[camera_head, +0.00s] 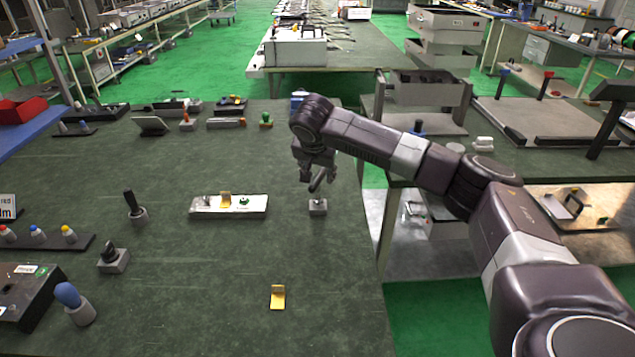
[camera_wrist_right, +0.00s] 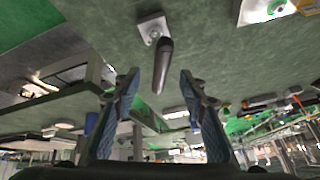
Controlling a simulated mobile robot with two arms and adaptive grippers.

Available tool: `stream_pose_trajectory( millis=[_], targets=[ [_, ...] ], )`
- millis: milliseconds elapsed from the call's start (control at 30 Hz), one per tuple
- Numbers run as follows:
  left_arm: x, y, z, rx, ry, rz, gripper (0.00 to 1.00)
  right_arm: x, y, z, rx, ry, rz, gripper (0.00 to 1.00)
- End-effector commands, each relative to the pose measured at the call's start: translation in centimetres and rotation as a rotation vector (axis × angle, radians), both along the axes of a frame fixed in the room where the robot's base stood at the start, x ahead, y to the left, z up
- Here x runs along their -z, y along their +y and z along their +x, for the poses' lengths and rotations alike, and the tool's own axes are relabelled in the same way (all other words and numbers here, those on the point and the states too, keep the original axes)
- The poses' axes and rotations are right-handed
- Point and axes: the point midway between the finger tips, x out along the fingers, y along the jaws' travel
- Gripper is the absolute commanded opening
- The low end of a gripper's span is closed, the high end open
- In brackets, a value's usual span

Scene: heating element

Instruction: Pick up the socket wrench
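A tool with a dark handle (camera_head: 319,186), which I take to be the socket wrench, stands tilted in a small grey block (camera_head: 318,207) on the green table. In the right wrist view its dark handle (camera_wrist_right: 163,62) points toward the space between my fingers, and its grey block (camera_wrist_right: 152,28) lies beyond. My right gripper (camera_head: 318,176) is just above the tool. In the wrist view this gripper (camera_wrist_right: 157,95) is open, with its two blue-padded fingers apart and the handle's end ahead of the gap. My left gripper is not in view.
A white fixture (camera_head: 205,207) with yellow and green parts lies left of the tool. A yellow bracket (camera_head: 278,297) lies nearer. Other handled tools in blocks (camera_head: 135,214) stand at the left. The table's right edge (camera_head: 372,235) is close to the tool.

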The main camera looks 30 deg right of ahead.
Motion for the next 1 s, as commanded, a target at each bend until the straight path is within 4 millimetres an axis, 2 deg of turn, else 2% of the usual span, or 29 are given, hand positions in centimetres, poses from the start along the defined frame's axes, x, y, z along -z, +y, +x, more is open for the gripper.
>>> stream_pose_trajectory(
  millis=[100,233,567,900,1000],
  targets=[
    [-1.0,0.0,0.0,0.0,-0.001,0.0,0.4,1.5,-0.7,0.5,0.001,0.004,-0.002,0.39],
    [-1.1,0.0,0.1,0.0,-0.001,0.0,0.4,3.1,-1.1,1.3,0.0,0.002,0.001,0.39],
    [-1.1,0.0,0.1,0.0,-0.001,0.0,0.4,3.7,-1.3,1.6,-0.002,0.0,0.001,0.38],
    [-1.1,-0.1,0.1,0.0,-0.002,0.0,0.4,3.7,-1.3,1.6,-0.001,0.001,0.0,0.0],
    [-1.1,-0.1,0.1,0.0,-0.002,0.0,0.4,3.7,-1.4,1.6,-0.002,0.0,0.001,0.0]
  ],
)
